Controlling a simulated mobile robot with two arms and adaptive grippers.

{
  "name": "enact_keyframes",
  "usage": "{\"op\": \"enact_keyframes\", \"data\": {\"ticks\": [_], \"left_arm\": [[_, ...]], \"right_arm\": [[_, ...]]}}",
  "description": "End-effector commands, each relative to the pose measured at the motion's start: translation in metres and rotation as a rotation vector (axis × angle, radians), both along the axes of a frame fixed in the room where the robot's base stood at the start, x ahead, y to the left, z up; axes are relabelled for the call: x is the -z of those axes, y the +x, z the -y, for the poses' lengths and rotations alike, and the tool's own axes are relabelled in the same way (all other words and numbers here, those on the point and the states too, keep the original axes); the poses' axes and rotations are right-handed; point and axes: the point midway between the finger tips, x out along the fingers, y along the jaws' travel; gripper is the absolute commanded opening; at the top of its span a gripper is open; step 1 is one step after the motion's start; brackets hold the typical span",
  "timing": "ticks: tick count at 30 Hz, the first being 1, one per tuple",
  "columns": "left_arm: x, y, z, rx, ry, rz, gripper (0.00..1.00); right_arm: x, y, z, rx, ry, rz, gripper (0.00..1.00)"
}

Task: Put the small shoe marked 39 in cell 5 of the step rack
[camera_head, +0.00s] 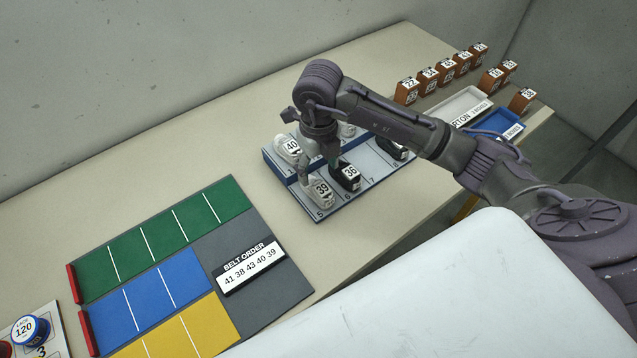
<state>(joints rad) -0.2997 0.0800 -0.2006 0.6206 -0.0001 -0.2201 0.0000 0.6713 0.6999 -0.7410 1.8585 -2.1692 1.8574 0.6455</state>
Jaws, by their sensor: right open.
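The small light-grey shoe marked 39 (320,194) stands in the front row of the step rack (363,194), directly behind the label 5. My right gripper (320,168) is open just above and behind this shoe, its fingers pointing down. Whether a finger touches the shoe I cannot tell. A black shoe marked 36 (347,177) stands in the cell to its right. A white shoe marked 40 (289,147) stands on the upper step at the left. My gripper and arm hide part of the upper step. My left gripper is not in view.
Another light shoe (347,131) and a dark shoe (391,149) stand on the rack beside my arm. A green, blue and yellow lane board (180,275) with a belt-order card (250,268) lies left. Trays and several orange-brown numbered boxes stand at the back right.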

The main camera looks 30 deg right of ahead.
Motion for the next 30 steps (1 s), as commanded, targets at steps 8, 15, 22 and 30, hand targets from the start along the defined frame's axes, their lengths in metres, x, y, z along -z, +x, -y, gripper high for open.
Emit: {"op": "enact_keyframes", "data": {"ticks": [8, 15, 22, 30], "left_arm": [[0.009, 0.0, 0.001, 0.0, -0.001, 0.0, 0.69], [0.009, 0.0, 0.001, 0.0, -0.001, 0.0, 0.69], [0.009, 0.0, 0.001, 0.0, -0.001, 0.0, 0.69], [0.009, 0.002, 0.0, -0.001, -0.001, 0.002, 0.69]], "right_arm": [[-0.037, 0.001, 0.0, 0.0, 0.0, 0.002, 0.69], [-0.041, 0.0, 0.0, 0.001, 0.0, -0.001, 0.69], [-0.041, 0.0, 0.0, 0.001, 0.0, -0.001, 0.69], [-0.041, 0.0, 0.0, 0.001, 0.0, -0.001, 0.69]]}}
